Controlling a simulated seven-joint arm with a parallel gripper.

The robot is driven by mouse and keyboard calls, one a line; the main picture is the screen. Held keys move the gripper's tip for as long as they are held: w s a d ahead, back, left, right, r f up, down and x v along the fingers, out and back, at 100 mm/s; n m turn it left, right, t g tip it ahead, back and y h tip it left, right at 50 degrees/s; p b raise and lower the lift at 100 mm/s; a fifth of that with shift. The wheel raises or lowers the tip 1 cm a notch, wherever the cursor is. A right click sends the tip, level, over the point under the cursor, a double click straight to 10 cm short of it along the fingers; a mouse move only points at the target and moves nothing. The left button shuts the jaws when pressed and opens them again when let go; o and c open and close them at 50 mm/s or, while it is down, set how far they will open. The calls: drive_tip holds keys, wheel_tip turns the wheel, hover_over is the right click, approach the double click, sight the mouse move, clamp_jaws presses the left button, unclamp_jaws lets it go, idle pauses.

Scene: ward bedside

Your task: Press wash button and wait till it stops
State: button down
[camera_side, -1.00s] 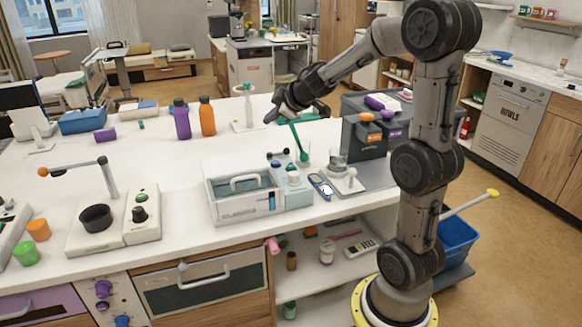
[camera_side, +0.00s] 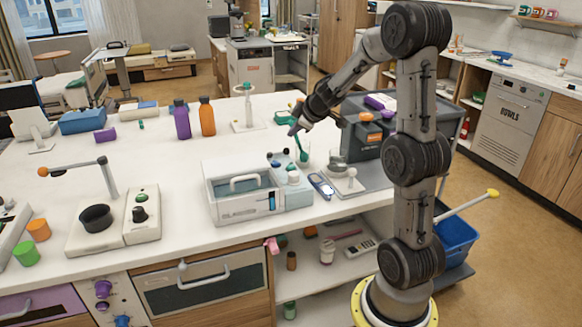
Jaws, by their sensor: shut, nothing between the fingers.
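A white and grey box-like machine (camera_side: 242,205) with a clear lid and a handle stands near the front edge of the counter. I cannot read which control is marked wash. My gripper (camera_side: 293,131) is shut and empty, above and behind the control unit, pointing down and to the left. It appears apart from the buttons.
A clear beaker with a green stirrer (camera_side: 301,148) stands close beneath my gripper. A blue handheld meter (camera_side: 321,186) lies right of the machine, beside a metal plate (camera_side: 368,180). A dark bin unit (camera_side: 366,135) stands behind. Purple (camera_side: 181,120) and orange (camera_side: 207,117) bottles stand left.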

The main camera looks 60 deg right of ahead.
sight(294, 168)
drive_tip(key=shift+f, duration=4.2)
drive_tip(key=shift+f, duration=0.1)
drive_tip(key=shift+f, duration=0.35)
drive_tip(key=shift+f, duration=0.5)
drive_tip(key=shift+r, duration=0.9)
drive_tip(key=shift+r, duration=2.5)
